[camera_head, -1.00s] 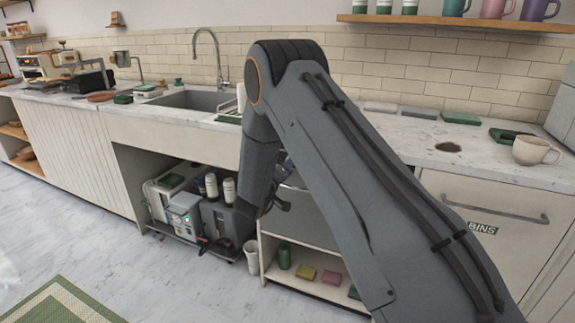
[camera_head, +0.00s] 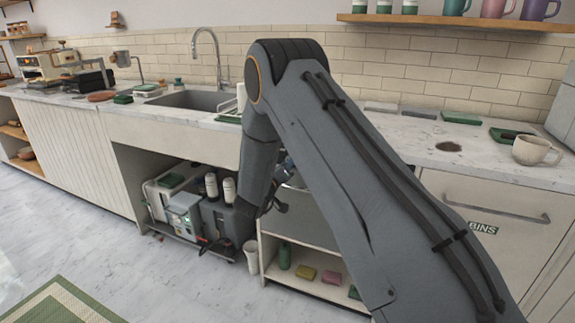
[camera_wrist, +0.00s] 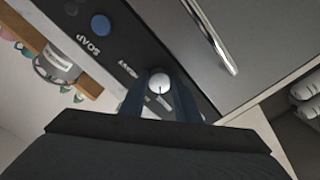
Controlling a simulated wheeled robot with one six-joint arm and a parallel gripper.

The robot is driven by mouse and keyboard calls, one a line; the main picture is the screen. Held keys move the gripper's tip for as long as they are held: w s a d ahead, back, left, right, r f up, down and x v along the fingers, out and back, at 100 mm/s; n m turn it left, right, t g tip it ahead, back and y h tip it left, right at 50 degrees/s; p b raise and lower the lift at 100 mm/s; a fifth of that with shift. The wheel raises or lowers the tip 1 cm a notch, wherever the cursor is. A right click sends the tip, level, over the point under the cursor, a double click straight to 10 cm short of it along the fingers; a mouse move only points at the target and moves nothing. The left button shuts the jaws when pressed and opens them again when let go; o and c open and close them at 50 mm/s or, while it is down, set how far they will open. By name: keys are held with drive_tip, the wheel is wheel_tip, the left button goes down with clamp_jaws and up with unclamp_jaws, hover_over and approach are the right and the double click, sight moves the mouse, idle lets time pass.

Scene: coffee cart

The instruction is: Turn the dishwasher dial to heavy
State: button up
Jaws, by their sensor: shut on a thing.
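In the wrist view, the dishwasher's white round dial (camera_wrist: 160,84) sits on a black control panel (camera_wrist: 85,45). My gripper (camera_wrist: 161,92) is shut on the dial, with one dark blue finger on each side of it. A dark pointer mark shows on the dial's face. Small white labels stand around it, too small and tilted to read surely, so the chosen setting cannot be told. In the head view, my arm hides the dial and most of the dishwasher; part of its grey door (camera_head: 309,213) shows beside the arm.
In the wrist view, a blue button (camera_wrist: 100,25) marked SOAP and a metal door handle (camera_wrist: 211,35) are near the dial. In the head view, a low shelf (camera_head: 318,288) with sponges lies below the door, and an open bay with machines (camera_head: 185,212) lies to its left.

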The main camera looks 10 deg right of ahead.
drive_tip(key=m+b, duration=0.1)
drive_tip(key=m, duration=0.5)
drive_tip(key=shift+a+f, duration=0.1)
drive_tip(key=m+b, duration=0.1)
drive_tip(key=m, duration=0.4)
drive_tip(key=shift+m, duration=0.4)
drive_tip(key=m+b, duration=0.2)
drive_tip(key=m, duration=0.3)
drive_tip(key=shift+w+a, duration=0.1)
drive_tip(key=m+b, duration=0.2)
drive_tip(key=m, duration=0.3)
drive_tip(key=shift+m, duration=0.3)
drive_tip(key=o, duration=1)
drive_tip(key=shift+a, duration=0.1)
drive_tip(key=shift+o, duration=0.2)
